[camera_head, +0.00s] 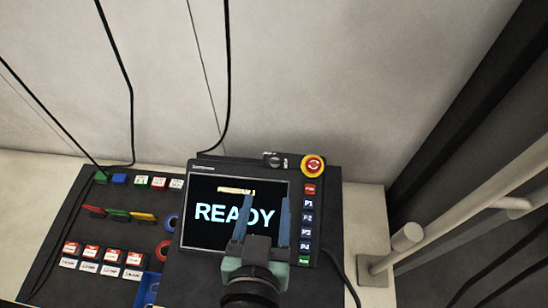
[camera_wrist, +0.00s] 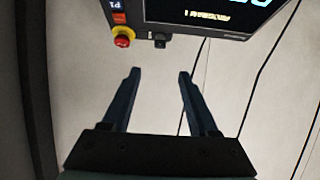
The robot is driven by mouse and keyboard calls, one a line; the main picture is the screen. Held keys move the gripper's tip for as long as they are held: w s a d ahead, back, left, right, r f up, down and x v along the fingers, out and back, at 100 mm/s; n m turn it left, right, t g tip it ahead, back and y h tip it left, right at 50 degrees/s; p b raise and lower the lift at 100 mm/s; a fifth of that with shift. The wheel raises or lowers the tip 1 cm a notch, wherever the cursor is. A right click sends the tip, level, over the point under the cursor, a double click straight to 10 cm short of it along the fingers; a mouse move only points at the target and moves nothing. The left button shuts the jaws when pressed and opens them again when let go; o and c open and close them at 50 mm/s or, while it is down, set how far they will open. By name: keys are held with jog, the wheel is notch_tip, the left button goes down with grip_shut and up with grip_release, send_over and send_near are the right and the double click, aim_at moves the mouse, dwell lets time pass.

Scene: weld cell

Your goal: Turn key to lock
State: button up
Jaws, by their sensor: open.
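The key switch (camera_head: 273,160) is a small dark knob on the top edge of the black control panel (camera_head: 331,185), left of the red and yellow emergency stop (camera_head: 313,166). Small white lettering flanks it, too small to read surely. In the wrist view the key switch (camera_wrist: 160,40) shows upside down beside the emergency stop (camera_wrist: 122,37); its exact turn angle is unclear. My gripper (camera_head: 265,208) is open and empty, in front of the screen in the head view. In the wrist view my gripper (camera_wrist: 160,74) has its fingers apart, with the switch beyond the gap and untouched.
The panel screen (camera_head: 210,235) reads READY. A column of buttons (camera_head: 308,217) runs down its right side. A dark board (camera_head: 70,235) with coloured tags and clips lies left. A pale rail (camera_head: 450,220) stands right. Black cables (camera_head: 228,90) hang along the pale wall.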

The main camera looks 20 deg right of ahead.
aim_at(274, 161)
jog(key=b+x, duration=0.1)
jog(key=x, duration=0.5)
jog(key=b+x, duration=0.2)
jog(key=x, duration=0.5)
jog(key=shift+s+a+f, duration=0.1)
jog(key=shift+f, duration=0.1)
jog(key=shift+c, duration=0.2)
grip_shut()
